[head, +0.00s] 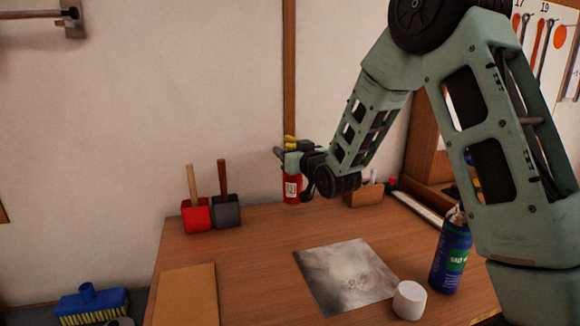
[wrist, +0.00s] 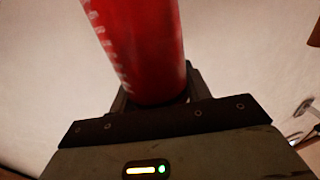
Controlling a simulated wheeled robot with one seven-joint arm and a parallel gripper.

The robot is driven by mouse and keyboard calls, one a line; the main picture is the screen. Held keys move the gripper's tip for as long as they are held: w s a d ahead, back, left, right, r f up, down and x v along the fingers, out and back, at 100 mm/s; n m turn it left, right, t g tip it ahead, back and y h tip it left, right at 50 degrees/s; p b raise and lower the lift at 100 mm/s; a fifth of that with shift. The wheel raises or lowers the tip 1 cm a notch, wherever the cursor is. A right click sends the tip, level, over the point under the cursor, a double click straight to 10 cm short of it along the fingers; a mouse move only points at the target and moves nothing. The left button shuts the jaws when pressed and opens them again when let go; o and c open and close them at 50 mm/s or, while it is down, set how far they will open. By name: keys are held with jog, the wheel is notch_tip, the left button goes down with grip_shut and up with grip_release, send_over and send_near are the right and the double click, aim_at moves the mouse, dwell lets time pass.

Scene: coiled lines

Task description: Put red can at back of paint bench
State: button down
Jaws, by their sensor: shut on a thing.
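The red can (head: 291,189) is held in my gripper (head: 290,160) near the back of the wooden paint bench (head: 225,255). It looks upright, with a pale label. In the wrist view the red can (wrist: 145,50) fills the space between the jaws (wrist: 155,98), which are shut on it. Whether the can's base touches the bench top or hangs just above it, I cannot tell. My gripper hides the can's upper part in the head view.
A small wooden box (head: 364,194) is right of the can. A metal sheet (head: 345,275), white cylinder (head: 409,300) and blue spray can (head: 450,255) are nearer the front.

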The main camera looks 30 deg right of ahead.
jog(key=shift+f, duration=1.8)
jog(key=c, duration=0.7)
grip_release()
jog(key=shift+o, duration=0.2)
jog(key=s+b, duration=0.8)
jog(key=s, duration=0.4)
jog(key=shift+b, duration=0.35)
